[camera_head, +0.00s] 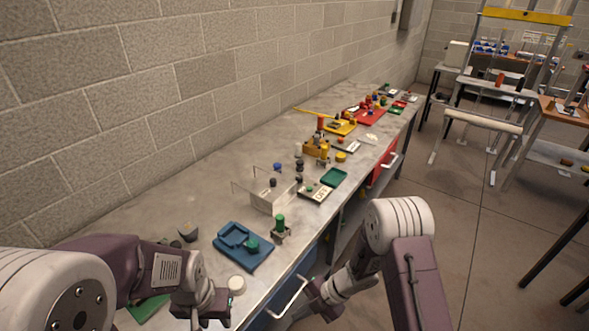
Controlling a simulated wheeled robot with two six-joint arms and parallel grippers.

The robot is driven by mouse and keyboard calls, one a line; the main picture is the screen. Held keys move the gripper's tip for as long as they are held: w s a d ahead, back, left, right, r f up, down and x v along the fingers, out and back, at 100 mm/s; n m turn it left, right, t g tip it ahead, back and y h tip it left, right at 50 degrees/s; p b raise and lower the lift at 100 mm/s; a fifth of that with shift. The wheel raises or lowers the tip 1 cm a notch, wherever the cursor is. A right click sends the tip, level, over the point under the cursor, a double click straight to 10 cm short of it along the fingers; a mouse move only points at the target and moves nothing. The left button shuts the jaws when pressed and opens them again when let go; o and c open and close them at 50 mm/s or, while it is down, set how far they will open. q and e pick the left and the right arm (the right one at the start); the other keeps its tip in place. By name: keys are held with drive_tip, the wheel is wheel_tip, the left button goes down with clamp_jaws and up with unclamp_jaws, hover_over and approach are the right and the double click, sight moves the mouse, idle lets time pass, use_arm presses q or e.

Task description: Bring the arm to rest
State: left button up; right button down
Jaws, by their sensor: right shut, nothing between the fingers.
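My left arm comes in from the left over the near end of the metal workbench (150,205). Its gripper (212,306) hangs low at the bench's front edge, close to a white round cap (236,284). Its fingers are too small and turned away to tell open from shut. My right arm bends down in front of the bench. Its gripper (318,298) is shut and empty, beside a drawer handle (290,298) at the bench front.
A blue tray (240,240) and a green-topped part (280,226) lie near the left gripper.

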drive_tip(key=w+d+r+m+t+h, duration=0.2)
drive_tip(key=w+d+r+m+t, duration=0.25)
drive_tip(key=r, duration=0.45)
drive_tip(key=w+d+r+m+t+h, duration=0.1)
drive_tip(key=w+d+r+m+t, duration=0.4)
drive_tip(key=r, duration=0.4)
drive_tip(key=d+r+m+g+h, duration=0.1)
drive_tip(key=d+r+m+h, duration=0.15)
drive_tip(key=d+m, duration=0.2)
drive_tip(key=s+d+f+m+g+h, duration=0.1)
drive_tip(key=s+f+m+g, duration=0.2)
drive_tip(key=s+m, duration=0.4)
drive_tip(key=s+d+f+m+g, duration=0.1)
drive_tip(key=s+f+m+g, duration=0.2)
drive_tip(key=s+m, duration=0.3)
drive_tip(key=s+g, duration=0.1)
drive_tip(key=s, duration=0.4)
drive_tip(key=shift+m+h, duration=0.35)
drive_tip(key=shift+m, duration=0.05)
